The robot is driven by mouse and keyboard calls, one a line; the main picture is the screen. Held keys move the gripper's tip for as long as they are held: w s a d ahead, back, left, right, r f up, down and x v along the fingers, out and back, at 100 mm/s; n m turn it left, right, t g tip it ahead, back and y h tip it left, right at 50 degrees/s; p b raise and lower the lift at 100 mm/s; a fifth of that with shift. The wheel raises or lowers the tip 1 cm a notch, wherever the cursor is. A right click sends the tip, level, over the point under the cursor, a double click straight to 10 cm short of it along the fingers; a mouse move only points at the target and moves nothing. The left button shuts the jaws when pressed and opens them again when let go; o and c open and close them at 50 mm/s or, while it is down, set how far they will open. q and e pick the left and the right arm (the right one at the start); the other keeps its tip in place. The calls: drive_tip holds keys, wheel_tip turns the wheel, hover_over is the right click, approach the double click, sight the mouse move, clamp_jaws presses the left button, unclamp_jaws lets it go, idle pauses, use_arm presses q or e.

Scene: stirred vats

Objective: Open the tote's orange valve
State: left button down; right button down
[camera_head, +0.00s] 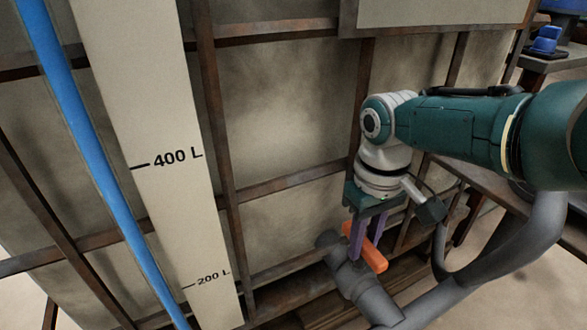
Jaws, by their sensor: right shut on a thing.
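The tote (278,130) is a pale, stained tank inside a rusty bar cage, filling the left and middle of the view. Its orange valve handle (375,259) sits low on the front, on top of a grey valve body (362,289). My right arm comes in from the right and reaches down to the valve. My right gripper (364,252) has purple fingers and is shut on the orange handle, with one finger on each side of it. The fingertips partly hide the handle. My left gripper is not in the view.
A thick grey hose (480,276) runs from the valve toward the right, below my arm. A white scale strip (152,135) marked 400 L and 200 L and a blue tube (85,140) stand on the tote's left. A table with a blue object (546,40) is at the top right.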

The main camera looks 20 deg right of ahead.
drive_tip(key=shift+n, duration=0.4)
drive_tip(key=c, duration=0.7)
unclamp_jaws()
wheel_tip(320, 180, up, 10)
drive_tip(key=p, duration=0.8)
drive_tip(key=shift+p, duration=0.3)
